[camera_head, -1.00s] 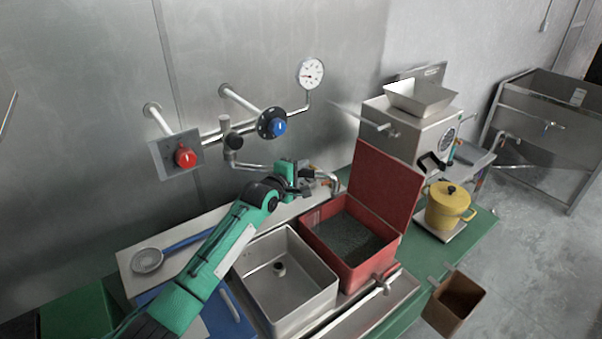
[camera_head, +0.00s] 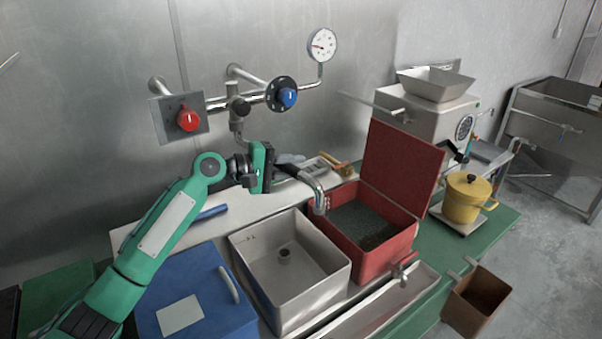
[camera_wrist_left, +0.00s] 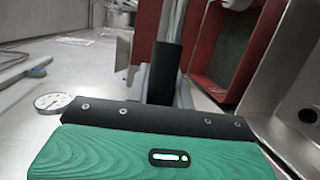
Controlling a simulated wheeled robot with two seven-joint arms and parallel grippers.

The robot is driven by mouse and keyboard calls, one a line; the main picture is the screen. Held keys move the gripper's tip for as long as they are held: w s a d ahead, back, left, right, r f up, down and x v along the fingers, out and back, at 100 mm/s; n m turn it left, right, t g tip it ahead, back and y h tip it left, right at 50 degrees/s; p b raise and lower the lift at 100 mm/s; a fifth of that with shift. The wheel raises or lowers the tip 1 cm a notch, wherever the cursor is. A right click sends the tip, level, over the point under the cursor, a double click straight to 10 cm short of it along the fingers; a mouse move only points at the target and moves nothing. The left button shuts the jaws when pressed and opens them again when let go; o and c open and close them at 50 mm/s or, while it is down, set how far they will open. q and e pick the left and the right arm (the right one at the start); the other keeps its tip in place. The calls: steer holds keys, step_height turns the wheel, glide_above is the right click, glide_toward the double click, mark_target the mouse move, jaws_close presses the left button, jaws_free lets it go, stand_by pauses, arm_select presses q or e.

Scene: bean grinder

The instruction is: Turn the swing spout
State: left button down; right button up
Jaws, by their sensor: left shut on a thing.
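The swing spout (camera_head: 318,193) is a grey metal pipe running right from the wall piping and bending down at its end. In the head view its mouth appears at the left edge of the red box (camera_head: 392,258), by the right rim of the metal basin (camera_head: 290,317). My left gripper (camera_head: 280,168) is shut on the spout's horizontal part. My right gripper is not in view.
Above are a red knob (camera_head: 188,120), a blue knob (camera_head: 287,97) and a gauge (camera_head: 322,45). A blue box (camera_head: 205,300) stands left of the basin. The grinder (camera_head: 432,115) and yellow pot (camera_head: 465,197) are at right.

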arm_select(q)
steer(key=shift+s+a+f+m+g+h+b, duration=0.15)
steer(key=shift+s+a+m+g+h+b, duration=0.25)
steer(key=shift+s+a+m+g+b, duration=0.45)
steer(key=shift+s+a+m+g, duration=0.25)
steer(key=shift+s+a+g, duration=0.2)
steer(key=shift+g, duration=0.2)
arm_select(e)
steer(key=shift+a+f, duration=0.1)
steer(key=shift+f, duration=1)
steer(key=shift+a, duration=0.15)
arm_select(q)
steer(key=c, duration=1.2)
jaws_free()
steer(key=shift+c, duration=0.2)
steer(key=b+v, duration=0.3)
steer(key=v, duration=1)
steer(key=shift+a, duration=0.4)
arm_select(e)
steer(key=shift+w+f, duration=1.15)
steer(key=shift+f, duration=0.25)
